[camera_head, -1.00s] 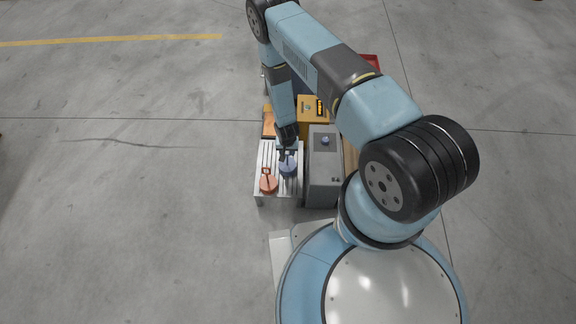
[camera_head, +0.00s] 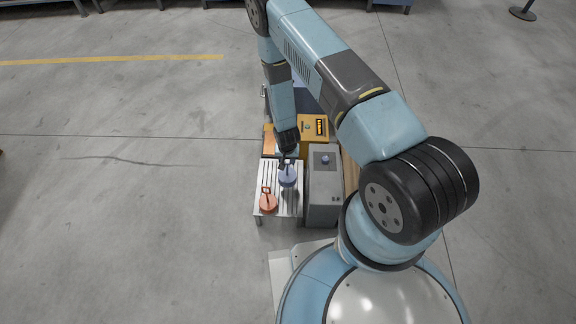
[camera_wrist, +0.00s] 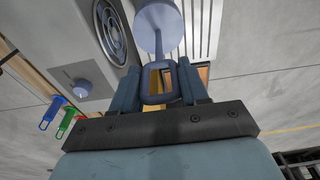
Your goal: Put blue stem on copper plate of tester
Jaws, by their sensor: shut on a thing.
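The blue stem (camera_head: 288,179) is a blue-grey disc with an upright rod and loop handle. My gripper (camera_head: 287,161) is shut on its loop, which shows between the fingers in the wrist view (camera_wrist: 158,98). The stem appears raised a little above the slatted rack (camera_head: 265,180), with its disc out at the far end of the rod. The copper plate (camera_head: 268,145) is at the left of the yellow tester (camera_head: 313,127), behind the rack. My gripper and forearm partly hide the area beside the plate.
An orange stem (camera_head: 268,202) stands on the rack's front left. A grey box with a knob (camera_head: 324,200) stands right of the rack. Open floor lies left.

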